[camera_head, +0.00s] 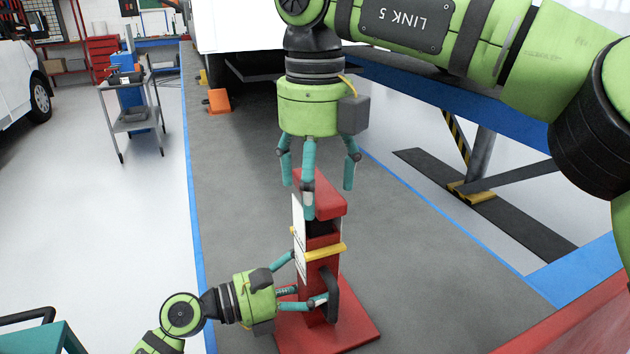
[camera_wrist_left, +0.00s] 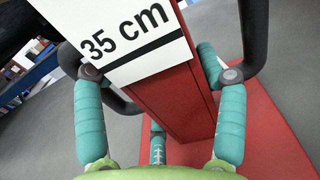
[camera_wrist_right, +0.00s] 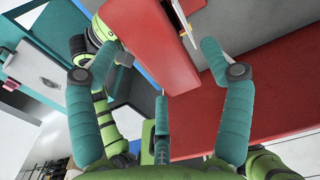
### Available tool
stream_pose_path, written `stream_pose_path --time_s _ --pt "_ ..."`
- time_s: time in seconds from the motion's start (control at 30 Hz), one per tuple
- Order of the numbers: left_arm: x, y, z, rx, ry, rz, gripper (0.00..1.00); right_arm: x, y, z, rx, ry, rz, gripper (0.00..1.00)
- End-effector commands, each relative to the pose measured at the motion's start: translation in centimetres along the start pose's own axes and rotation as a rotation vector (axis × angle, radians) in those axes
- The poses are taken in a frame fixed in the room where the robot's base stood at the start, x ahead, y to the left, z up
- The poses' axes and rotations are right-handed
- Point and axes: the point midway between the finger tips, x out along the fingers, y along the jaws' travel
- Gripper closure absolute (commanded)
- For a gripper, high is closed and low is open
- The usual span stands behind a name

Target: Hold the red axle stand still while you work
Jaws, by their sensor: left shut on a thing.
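The red axle stand (camera_head: 321,268) stands upright on its square red base, with a yellow collar and a black handle. Its white "35 cm" label (camera_wrist_left: 135,38) shows in the left wrist view. My left gripper (camera_head: 308,280) comes from the left and is shut on the post, low down by the handle; teal fingers lie on both sides. My right gripper (camera_head: 314,186) points down over the stand's red top (camera_head: 325,203), fingers spread and open. One finger overlaps the top in the head view; I cannot tell if it touches. The top also shows in the right wrist view (camera_wrist_right: 150,45).
A blue-edged grey strip (camera_head: 225,200) runs back towards a white vehicle (camera_head: 260,25). An orange block (camera_head: 219,101) lies near it. A grey trolley (camera_head: 133,115) stands at the left, and a teal cart (camera_head: 45,335) at the lower left. A blue beam (camera_head: 430,95) crosses the right.

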Motion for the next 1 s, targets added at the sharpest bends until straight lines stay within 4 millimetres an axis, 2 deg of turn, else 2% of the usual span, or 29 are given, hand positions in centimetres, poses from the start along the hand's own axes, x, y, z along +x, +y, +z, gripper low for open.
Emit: stream_pose_path --time_s 0.13,0.23,0.5,0.63,0.8,1.0 --pt "0.0 0.0 -0.1 0.0 0.003 -0.001 0.88 -0.1 0.0 0.0 0.0 0.0 0.0 0.2" --pt "0.0 0.0 -0.1 0.0 0.003 -0.002 0.88 -0.9 0.0 0.1 0.002 -0.002 0.0 0.2" --pt "0.0 0.0 -0.1 0.0 0.004 -0.002 0.88 -5.0 0.1 0.0 0.002 -0.002 0.001 0.2" --pt "0.0 -0.1 -0.1 -0.001 0.003 -0.002 0.88 -6.2 0.1 0.1 0.001 -0.002 0.0 0.2" --pt "0.0 -0.1 -0.1 -0.001 0.003 -0.003 0.88 -7.2 0.0 0.0 0.0 0.0 0.0 0.2" --pt "0.0 -0.1 -0.1 -0.001 0.003 -0.003 0.88 -7.5 0.0 0.0 -0.001 0.0 0.0 0.2"
